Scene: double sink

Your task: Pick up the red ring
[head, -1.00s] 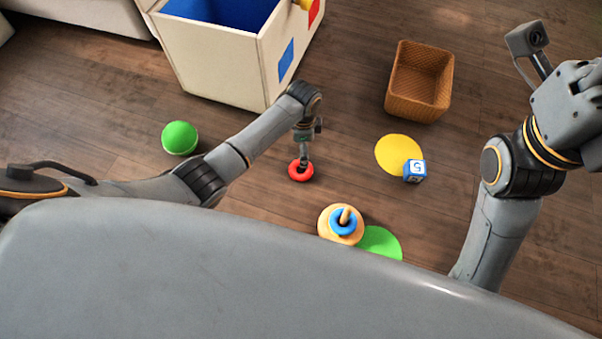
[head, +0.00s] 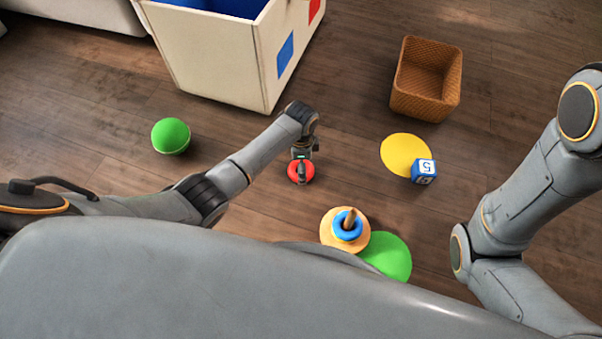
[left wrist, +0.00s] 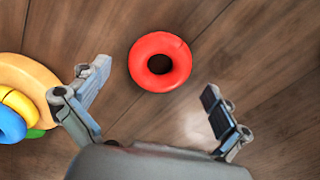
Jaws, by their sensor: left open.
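The red ring (head: 301,166) lies flat on the wooden floor in the head view, partly hidden by my left gripper (head: 302,174). In the left wrist view the whole red ring (left wrist: 160,42) shows, ahead of and between the two spread fingers of my left gripper (left wrist: 158,100). The fingers are open, empty and apart from the ring. My right arm stands at the right of the head view, but its gripper is out of the picture.
A stacking toy (head: 333,228) with a blue ring stands beside a green disc (head: 392,258). A yellow disc (head: 402,152) lies by a blue number block (head: 424,171). A wicker basket (head: 425,105), a green ball (head: 171,136) and a white toy box (head: 215,65) stand farther out.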

